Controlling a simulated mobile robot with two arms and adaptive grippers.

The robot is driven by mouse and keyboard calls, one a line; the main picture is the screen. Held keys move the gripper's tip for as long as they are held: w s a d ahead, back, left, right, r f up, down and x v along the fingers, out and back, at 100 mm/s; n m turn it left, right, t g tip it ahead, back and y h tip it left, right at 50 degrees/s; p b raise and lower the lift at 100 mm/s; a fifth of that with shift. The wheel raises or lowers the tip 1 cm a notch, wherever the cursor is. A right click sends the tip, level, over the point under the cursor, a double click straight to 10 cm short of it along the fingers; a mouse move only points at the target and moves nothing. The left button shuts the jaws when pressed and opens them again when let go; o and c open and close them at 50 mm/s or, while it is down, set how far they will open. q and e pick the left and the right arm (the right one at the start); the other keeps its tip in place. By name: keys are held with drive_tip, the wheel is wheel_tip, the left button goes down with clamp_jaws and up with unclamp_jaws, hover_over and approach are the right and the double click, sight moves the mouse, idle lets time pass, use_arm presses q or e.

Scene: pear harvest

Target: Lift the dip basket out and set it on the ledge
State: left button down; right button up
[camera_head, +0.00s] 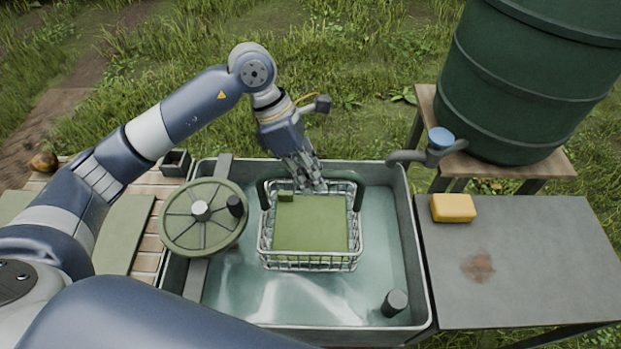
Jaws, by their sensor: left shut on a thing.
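The dip basket (311,262) is a wire basket with a flat green panel (310,225) inside and a dark green handle (358,190) at its far side. It is within the grey water tank (419,270), toward the back; I cannot tell how deep it sits or whether it is clear of the water. My left gripper (309,180) reaches down from the upper left and is shut on the basket's handle, near the middle of the far side. The fingers partly hide the grip. My right gripper is not in view.
A green hand wheel (183,236) stands over the tank's left side. A grey side table (540,265) at the right holds a yellow sponge (453,208), with bare room around it. A green barrel (520,90) with a tap (430,150) stands behind.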

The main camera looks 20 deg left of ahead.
use_arm(q)
drive_tip(key=shift+r+p, duration=2.4)
drive_tip(key=shift+r, duration=2.6)
drive_tip(key=shift+f, duration=0.1)
